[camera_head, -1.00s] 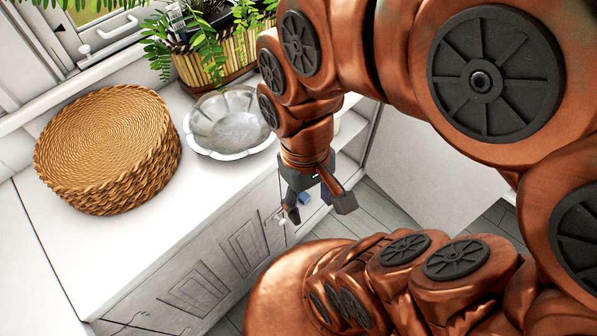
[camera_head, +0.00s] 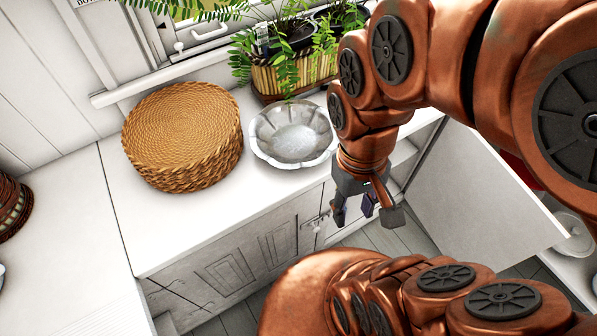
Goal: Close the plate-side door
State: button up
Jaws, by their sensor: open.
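The open cabinet door (camera_head: 480,195) is a plain white panel standing out from the cabinet at the right, in the head view. Its hinged side is partly hidden by my arm. The open shelf compartment (camera_head: 402,158) beside it shows in part behind my gripper. My gripper (camera_head: 367,214) is open and points down in front of the cabinet, left of the door and apart from it. A silver scalloped dish (camera_head: 292,133) sits on the counter above, left of my wrist. Left of the opening is a shut cabinet front (camera_head: 225,272) with carved panels and a small latch.
A stack of woven mats (camera_head: 183,135) and a planter (camera_head: 285,75) with ferns stand on the white counter (camera_head: 140,235). A white bowl (camera_head: 574,228) shows beyond the door at the far right. Grey plank floor (camera_head: 375,238) is clear below my gripper.

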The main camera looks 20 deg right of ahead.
aim_at(471, 204)
jog(key=u, duration=0.6)
jog(key=k, duration=1.15)
jog(key=u, duration=0.4)
jog(key=k, duration=1.6)
jog(key=z, duration=0.6)
